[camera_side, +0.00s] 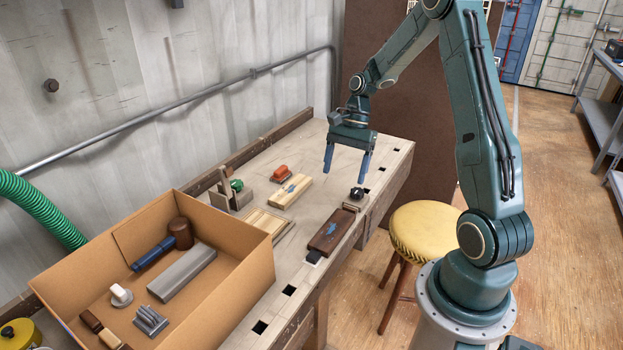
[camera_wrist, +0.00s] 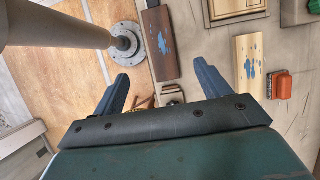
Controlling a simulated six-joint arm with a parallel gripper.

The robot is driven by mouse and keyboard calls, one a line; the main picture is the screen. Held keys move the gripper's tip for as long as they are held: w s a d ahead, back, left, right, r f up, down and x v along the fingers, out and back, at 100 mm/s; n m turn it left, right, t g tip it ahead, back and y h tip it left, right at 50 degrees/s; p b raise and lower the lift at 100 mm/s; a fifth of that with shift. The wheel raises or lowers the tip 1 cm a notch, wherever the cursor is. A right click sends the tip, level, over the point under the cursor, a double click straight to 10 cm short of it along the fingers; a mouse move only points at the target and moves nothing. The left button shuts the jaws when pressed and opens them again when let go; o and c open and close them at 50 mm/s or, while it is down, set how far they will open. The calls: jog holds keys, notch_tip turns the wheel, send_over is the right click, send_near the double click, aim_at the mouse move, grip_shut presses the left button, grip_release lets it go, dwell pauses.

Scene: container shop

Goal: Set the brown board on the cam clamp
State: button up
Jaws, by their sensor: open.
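The brown board (camera_side: 331,232), with a blue patch on top, lies flat along the bench's right edge; it also shows in the wrist view (camera_wrist: 160,45). A dark piece (camera_side: 314,256) sits at its near end. A small wooden fixture with a black knob (camera_side: 356,193) stands just beyond its far end. A wooden fixture with a green part (camera_side: 233,188) stands near the back rail. I cannot tell for sure which fixture is the cam clamp. My gripper (camera_side: 346,172) is open and empty above the bench's far half; its spread fingers show in the wrist view (camera_wrist: 161,76).
A pale board with blue patches (camera_side: 290,191) and an orange-red block (camera_side: 281,173) lie mid-bench. A cardboard box (camera_side: 245,275) with a mallet and other items fills the near end. A yellow stool (camera_side: 425,228) stands beside the bench. The bench's far end is mostly clear.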

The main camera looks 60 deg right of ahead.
dwell(0.5)
jog(key=s+a+r+n+t+h, duration=0.2)
jog(key=s+a+r+n, duration=0.2)
jog(key=a+r+n, duration=0.3)
jog(key=s+a+r+n+t+h, duration=0.15)
jog(key=s+a+r+n, duration=0.3)
jog(key=a+r, duration=0.45)
jog(key=s+a+r+n+t, duration=0.1)
jog(key=s+a+n+t, duration=0.1)
jog(key=s+n, duration=0.4)
jog(key=shift+s+a+r+h, duration=0.4)
jog(key=shift+s+a+h, duration=0.05)
jog(key=shift+s+a, duration=0.15)
jog(key=shift+n, duration=0.25)
